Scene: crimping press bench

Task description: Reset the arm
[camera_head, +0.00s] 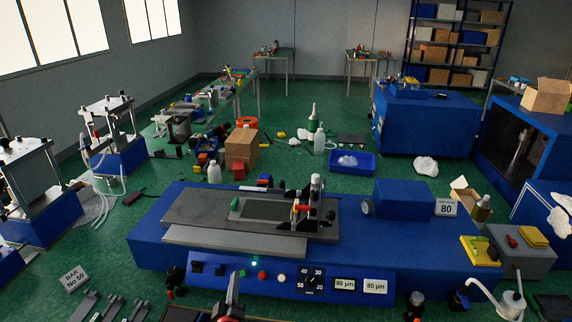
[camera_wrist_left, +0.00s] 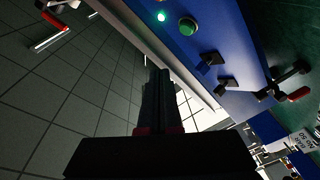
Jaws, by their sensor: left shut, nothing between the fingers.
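My left gripper (camera_head: 235,280) shows at the bottom of the head view, just in front of the blue press's control panel. It is shut and empty. In the left wrist view its fingers (camera_wrist_left: 160,80) lie together, pointing toward the panel's edge. The blue press (camera_head: 150,235) carries a grey bed (camera_head: 190,210) with a clamp-like fixture (camera_head: 315,205) on it. Its control panel (camera_head: 225,282) has a lit green lamp (camera_head: 255,261), knobs, a dial (camera_head: 312,282) and two "80 µm" displays. The green button (camera_wrist_left: 188,26) shows in the left wrist view. My right gripper is out of view.
A white bottle (camera_head: 214,172) and a cardboard box (camera_head: 241,148) stand behind the press. A blue tray (camera_head: 352,169) is further back. Yellow-topped items (camera_head: 481,251) and a squeeze bottle (camera_head: 511,304) sit at the right.

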